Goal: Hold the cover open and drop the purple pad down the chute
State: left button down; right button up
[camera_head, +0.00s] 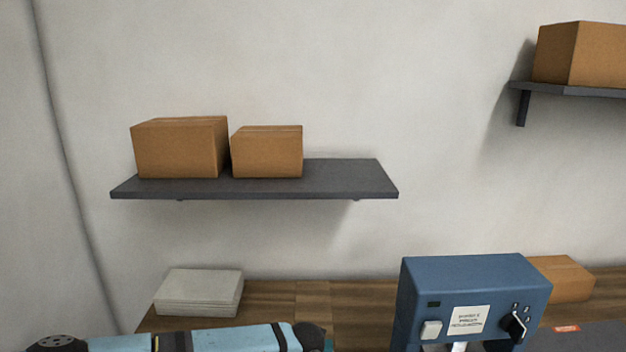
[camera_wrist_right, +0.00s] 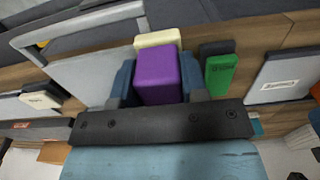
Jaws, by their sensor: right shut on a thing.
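In the right wrist view, my right gripper (camera_wrist_right: 158,82) is shut on the purple pad (camera_wrist_right: 157,68), a block-shaped piece held between its two dark blue fingers. A cream-coloured piece (camera_wrist_right: 158,40) shows just beyond the pad; I cannot tell whether they touch. In the head view, a light blue arm of mine comes in from the left along the bottom edge, and my left gripper is not visible. I cannot make out the cover or the chute for certain in either view.
A blue machine (camera_head: 475,285) with a label and black lever stands on the wooden bench (camera_head: 285,291). Cartons (camera_head: 180,148) sit on a wall shelf (camera_head: 345,178). The wrist view shows a green block (camera_wrist_right: 220,75) and grey panel (camera_wrist_right: 95,75).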

jog(key=w+a+r, duration=0.2)
jog(key=a+r, duration=0.2)
jog(key=a, duration=0.3)
jog(key=w+a+r, duration=0.2)
jog(key=a+r, duration=0.3)
jog(key=a, duration=0.3)
notch_tip(320, 180, down, 4)
jog(key=shift+w+d+f, duration=0.15)
jog(key=shift+f, duration=0.1)
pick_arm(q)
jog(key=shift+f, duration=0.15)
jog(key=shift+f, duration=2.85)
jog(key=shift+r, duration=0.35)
